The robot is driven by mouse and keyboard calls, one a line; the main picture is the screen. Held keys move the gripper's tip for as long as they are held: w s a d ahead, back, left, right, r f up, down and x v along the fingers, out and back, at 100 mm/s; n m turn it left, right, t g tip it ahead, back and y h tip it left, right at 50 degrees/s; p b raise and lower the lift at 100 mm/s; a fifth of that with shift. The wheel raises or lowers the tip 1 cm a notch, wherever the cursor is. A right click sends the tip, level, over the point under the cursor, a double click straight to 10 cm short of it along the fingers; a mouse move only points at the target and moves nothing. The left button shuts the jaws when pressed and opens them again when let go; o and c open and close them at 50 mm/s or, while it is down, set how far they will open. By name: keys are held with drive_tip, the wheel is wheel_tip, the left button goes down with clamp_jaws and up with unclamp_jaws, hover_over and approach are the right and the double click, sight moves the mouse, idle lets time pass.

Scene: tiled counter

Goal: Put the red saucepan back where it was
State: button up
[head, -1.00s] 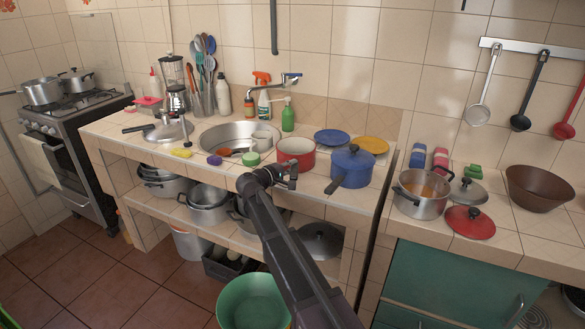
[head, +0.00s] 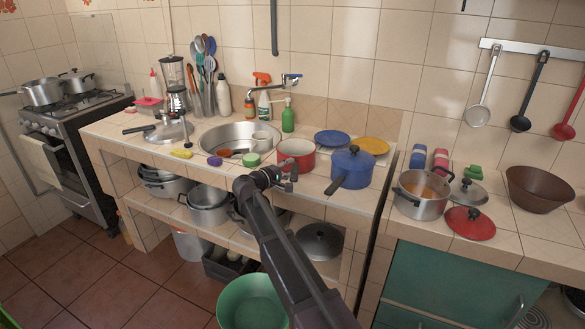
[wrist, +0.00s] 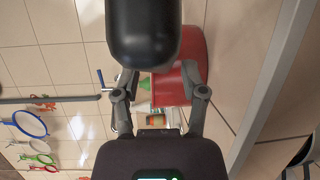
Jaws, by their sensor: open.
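The red saucepan (head: 296,153) stands upright on the tiled counter, just right of the sink and left of the blue pot. Its red side also shows in the wrist view (wrist: 172,88). A black rounded form, apparently its handle (wrist: 145,35), fills the top middle of the wrist view, close to the camera. My gripper (head: 288,180) is at the counter's front edge, in front of the saucepan. In the wrist view its fingers are apart, one each side below the black form, which hides part of their tips. I see no grip on the handle.
The blue lidded pot (head: 353,167) stands close on the right, its handle pointing forward. The sink (head: 232,131) lies left, with a green-and-white sponge (head: 251,159) between. Blue (head: 332,137) and yellow (head: 374,146) plates lie behind. Pots fill the shelf below.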

drive_tip(key=f+v, duration=0.1)
drive_tip(key=v, duration=0.9)
drive_tip(key=shift+s+a+r+p, duration=0.2)
drive_tip(key=shift+s+r+p, duration=0.15)
drive_tip(key=shift+r, duration=0.2)
